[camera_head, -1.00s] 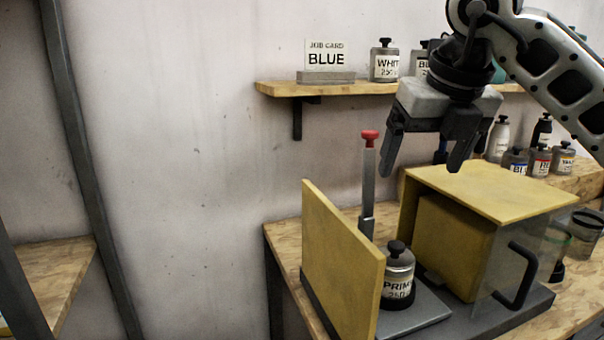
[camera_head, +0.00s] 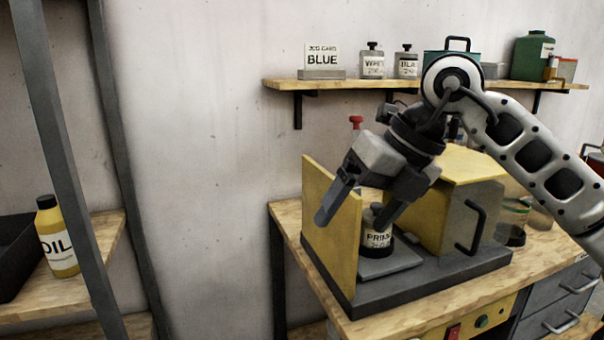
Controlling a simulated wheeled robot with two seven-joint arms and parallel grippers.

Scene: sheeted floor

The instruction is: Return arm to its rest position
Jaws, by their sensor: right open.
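My right gripper (camera_head: 352,215) is open and empty. Its arm (camera_head: 530,150) comes in from the right, and its fingers point down and to the left. In this view the fingers overlap the yellow upright panel (camera_head: 324,236) and the PRIME container (camera_head: 377,240), which stands between that panel and the yellow box (camera_head: 455,215) on a grey base. I cannot tell whether the fingers touch anything. My left gripper is not in view.
The wooden workbench (camera_head: 300,218) holds the yellow station. A wall shelf (camera_head: 420,85) behind carries a BLUE job card (camera_head: 322,60), containers and a green jug (camera_head: 531,56). A yellow OIL bottle (camera_head: 57,237) stands on the left rack. The wall between is bare.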

